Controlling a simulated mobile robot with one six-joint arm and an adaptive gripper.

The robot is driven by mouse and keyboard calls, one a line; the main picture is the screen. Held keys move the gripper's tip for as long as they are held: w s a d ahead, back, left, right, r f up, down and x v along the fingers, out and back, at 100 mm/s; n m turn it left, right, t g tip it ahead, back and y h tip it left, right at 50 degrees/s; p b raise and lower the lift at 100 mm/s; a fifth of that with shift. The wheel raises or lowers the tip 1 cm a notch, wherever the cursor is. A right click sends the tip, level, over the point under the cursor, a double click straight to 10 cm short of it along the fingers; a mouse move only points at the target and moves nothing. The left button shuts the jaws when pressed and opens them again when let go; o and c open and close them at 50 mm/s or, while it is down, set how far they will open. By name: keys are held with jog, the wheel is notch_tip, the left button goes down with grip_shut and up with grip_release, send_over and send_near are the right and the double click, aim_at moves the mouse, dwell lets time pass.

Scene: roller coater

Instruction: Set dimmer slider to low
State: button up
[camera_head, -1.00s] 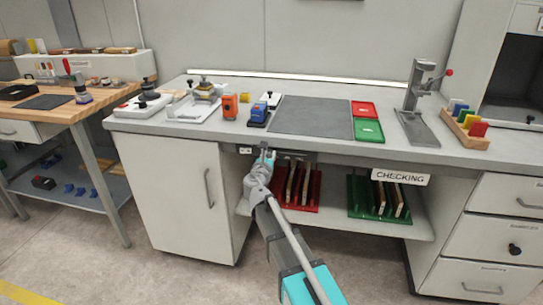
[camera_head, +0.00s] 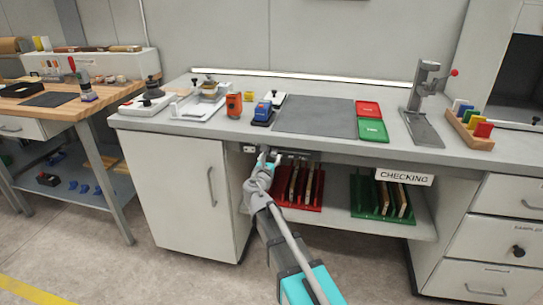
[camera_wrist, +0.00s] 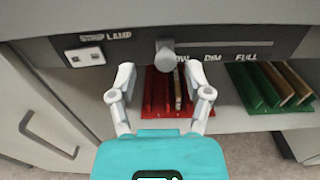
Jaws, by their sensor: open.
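The dimmer slider's grey knob (camera_wrist: 166,55) sticks out of the dark strip lamp panel (camera_wrist: 130,52) under the bench edge in the wrist view. It stands at the left end of the visible slot line, partly covering the LOW label (camera_wrist: 181,60). The DIM (camera_wrist: 212,58) and FULL (camera_wrist: 246,57) labels lie to its right. My gripper (camera_wrist: 160,78) is open and empty, its fingertips on either side of the knob in the picture. I cannot tell whether they touch it. My gripper also shows in the head view (camera_head: 265,155), at the bench's front edge, where it hides the knob.
The bench top (camera_head: 330,145) overhangs a shelf with a red rack (camera_head: 297,205) and a green rack (camera_head: 365,208). A cabinet door (camera_head: 180,195) stands left.

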jog(key=s+a, duration=0.1)
jog(key=s, duration=0.7)
jog(key=shift+s+a, duration=0.35)
jog(key=s+d+f+m+g+h, duration=0.2)
jog(key=d+f+m+g, duration=0.25)
jog(key=d+m, duration=0.4)
jog(key=s+d+f+m+g+h, duration=0.2)
jog(key=d+f+m+g, duration=0.25)
jog(key=d+m, duration=0.4)
jog(key=s+d+f+m+g+y, duration=0.3)
jog(key=s+f+m+g, duration=0.15)
jog(key=s+m, duration=0.2)
jog(key=s+d+f+m+g+y, duration=0.3)
jog(key=s+f+m, duration=0.25)
jog(key=m, duration=0.25)
notch_tip(320, 180, up, 27)
jog(key=s+m+g+y+p, duration=0.1)
jog(key=s+m+p, duration=0.1)
jog(key=p, duration=2.5)
jog(key=shift+s+a+r, duration=0.2)
jog(key=shift+s+a, duration=0.1)
jog(key=shift+s, duration=0.15)
